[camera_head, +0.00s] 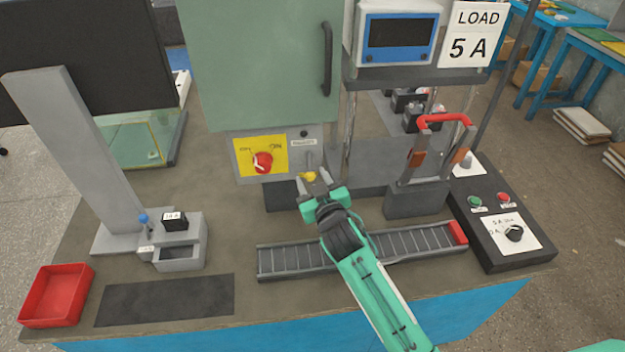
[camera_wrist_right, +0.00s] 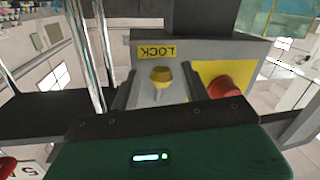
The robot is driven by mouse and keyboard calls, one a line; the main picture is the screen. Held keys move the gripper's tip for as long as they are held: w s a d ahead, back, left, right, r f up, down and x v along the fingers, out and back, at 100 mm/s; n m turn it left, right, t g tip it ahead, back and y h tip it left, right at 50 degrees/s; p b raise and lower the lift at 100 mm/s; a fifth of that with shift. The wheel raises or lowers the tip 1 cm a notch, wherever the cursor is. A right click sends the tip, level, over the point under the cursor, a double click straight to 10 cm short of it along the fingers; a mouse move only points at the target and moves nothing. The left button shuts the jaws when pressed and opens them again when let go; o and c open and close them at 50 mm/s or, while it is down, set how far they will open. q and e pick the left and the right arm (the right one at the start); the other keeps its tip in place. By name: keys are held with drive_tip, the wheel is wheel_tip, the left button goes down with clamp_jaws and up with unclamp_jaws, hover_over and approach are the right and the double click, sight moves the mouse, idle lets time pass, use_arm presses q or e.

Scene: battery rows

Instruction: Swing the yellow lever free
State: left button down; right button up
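The yellow lever's knob (camera_head: 309,176) shows below the grey control box (camera_head: 310,140) under the green cabinet. In the right wrist view the yellow knob (camera_wrist_right: 160,75) sits on a short stem below an upside-down LOCK label (camera_wrist_right: 158,52). My right gripper (camera_head: 311,178) reaches up to the knob from the front. Its grey fingers look apart, one on each side of the knob, and I see no clear contact. The lever's lower part is hidden behind the gripper. My left gripper is not in view.
A red rotary knob (camera_head: 262,162) on a yellow plate is just left of the lever. A slatted rack (camera_head: 290,260) lies below my right arm. A red-handled block (camera_head: 415,200) and a switch box (camera_head: 500,225) stand to the right. The front left holds a red tray (camera_head: 57,296).

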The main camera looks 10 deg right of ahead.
drive_tip(key=shift+s+d, duration=0.1)
drive_tip(key=shift+s, duration=0.5)
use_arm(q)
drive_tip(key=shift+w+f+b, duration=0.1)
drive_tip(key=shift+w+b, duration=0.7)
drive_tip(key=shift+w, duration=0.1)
use_arm(e)
drive_tip(key=s+d+r, duration=0.1)
drive_tip(key=s+d, duration=0.1)
drive_tip(key=s, duration=1)
drive_tip(key=shift+s+d, duration=0.15)
drive_tip(key=shift+s, duration=0.05)
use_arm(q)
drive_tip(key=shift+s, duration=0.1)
